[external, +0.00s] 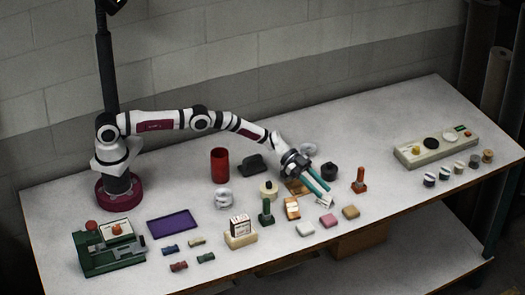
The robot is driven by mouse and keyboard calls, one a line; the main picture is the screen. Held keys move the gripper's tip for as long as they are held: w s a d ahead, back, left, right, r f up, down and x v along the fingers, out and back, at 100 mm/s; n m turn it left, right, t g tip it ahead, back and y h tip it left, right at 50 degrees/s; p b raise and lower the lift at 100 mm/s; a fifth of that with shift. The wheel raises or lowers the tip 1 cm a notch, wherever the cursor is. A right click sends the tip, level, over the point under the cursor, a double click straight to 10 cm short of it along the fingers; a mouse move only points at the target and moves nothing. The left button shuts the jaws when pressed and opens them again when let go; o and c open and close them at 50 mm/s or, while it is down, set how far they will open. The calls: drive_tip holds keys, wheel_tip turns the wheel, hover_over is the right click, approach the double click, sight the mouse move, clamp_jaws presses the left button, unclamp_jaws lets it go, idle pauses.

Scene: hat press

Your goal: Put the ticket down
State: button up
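A small white piece with dark marks, which looks like the ticket (325,202), shows right at the tips of my gripper (324,194). My gripper's two teal fingers point down and to the right, with a gap between them. I cannot tell whether they grip the ticket or are just above it, nor whether the ticket touches the table. A cream holder (241,240) with printed white cards (240,224) standing in it is to the left of my gripper.
A long cream panel (436,148) lies at the right. The table (400,205) is bare right of the tan block.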

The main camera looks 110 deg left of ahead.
drive_tip(key=v, duration=0.7)
drive_tip(key=shift+r, duration=0.1)
wheel_tip(320, 180, up, 19)
drive_tip(key=d+n+g+y, duration=0.1)
drive_tip(key=d+n+y, duration=0.1)
drive_tip(key=y, duration=0.7)
drive_tip(key=s+d+g, duration=0.4)
drive_tip(key=s+d, duration=0.2)
drive_tip(key=s, duration=0.9)
drive_tip(key=s+d+f+m+g, duration=0.1)
drive_tip(key=s+d+g, duration=0.2)
drive_tip(key=s, duration=1.2)
drive_tip(key=s+d+f+g+h, duration=0.1)
drive_tip(key=s+d+g, duration=0.3)
drive_tip(key=s+d, duration=0.6)
drive_tip(key=s, duration=0.5)
drive_tip(key=shift+s+m+g, duration=0.2)
drive_tip(key=shift+m+g, duration=0.1)
drive_tip(key=shift+m, duration=0.1)
